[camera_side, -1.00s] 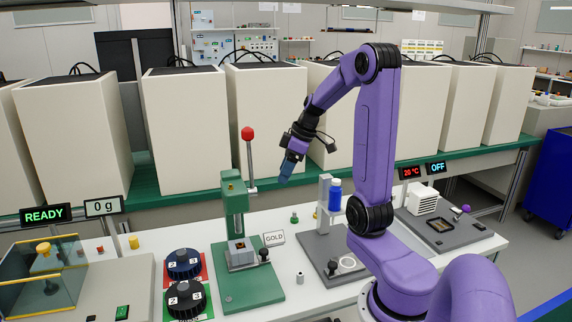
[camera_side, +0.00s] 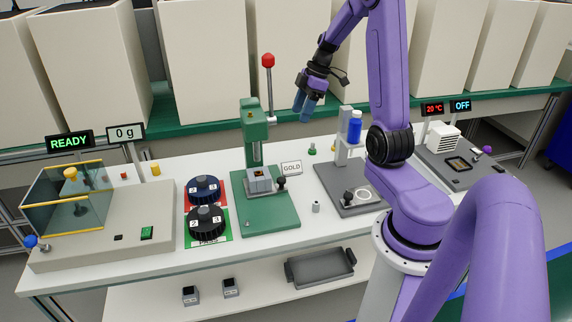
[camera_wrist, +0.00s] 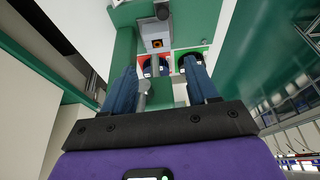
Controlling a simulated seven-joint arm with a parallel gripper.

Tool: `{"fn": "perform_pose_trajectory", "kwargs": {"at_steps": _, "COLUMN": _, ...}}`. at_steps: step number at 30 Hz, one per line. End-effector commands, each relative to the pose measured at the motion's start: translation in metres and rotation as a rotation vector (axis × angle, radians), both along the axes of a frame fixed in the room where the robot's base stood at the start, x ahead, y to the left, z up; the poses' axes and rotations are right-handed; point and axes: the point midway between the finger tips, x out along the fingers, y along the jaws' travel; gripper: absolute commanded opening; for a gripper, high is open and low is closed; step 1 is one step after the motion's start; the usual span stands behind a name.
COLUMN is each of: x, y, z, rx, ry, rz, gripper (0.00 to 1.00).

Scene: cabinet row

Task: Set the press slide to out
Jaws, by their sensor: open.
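The green press (camera_side: 255,150) stands on a green base mid-bench, with a tall lever topped by a red knob (camera_side: 268,60). Its slide, a grey block (camera_side: 260,182) with a black knob (camera_side: 282,183) at its right, sits low at the front of the press column. In the wrist view the slide block (camera_wrist: 155,37) and its black knob (camera_wrist: 161,11) show near the top. My gripper (camera_side: 303,113) is open and empty, above and to the right of the press, clear of it. Its two blue fingers stand apart in the wrist view (camera_wrist: 160,66).
A grey stand with a blue bottle (camera_side: 355,127) is further right. Large cream boxes line the back.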

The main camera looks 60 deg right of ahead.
Motion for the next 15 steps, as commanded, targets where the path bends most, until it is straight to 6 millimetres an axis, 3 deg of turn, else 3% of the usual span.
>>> {"fn": "perform_pose_trajectory", "kwargs": {"at_steps": 1, "x": 0.003, "y": -0.003, "z": -0.015, "rx": 0.009, "ry": 0.005, "rz": 0.066, "gripper": 0.58}}
{"fn": "perform_pose_trajectory", "kwargs": {"at_steps": 6, "x": 0.008, "y": -0.009, "z": -0.048, "rx": 0.02, "ry": -0.007, "rz": 0.26, "gripper": 0.58}}
{"fn": "perform_pose_trajectory", "kwargs": {"at_steps": 15, "x": 0.011, "y": -0.007, "z": -0.071, "rx": 0.027, "ry": -0.019, "rz": 0.354, "gripper": 0.58}}
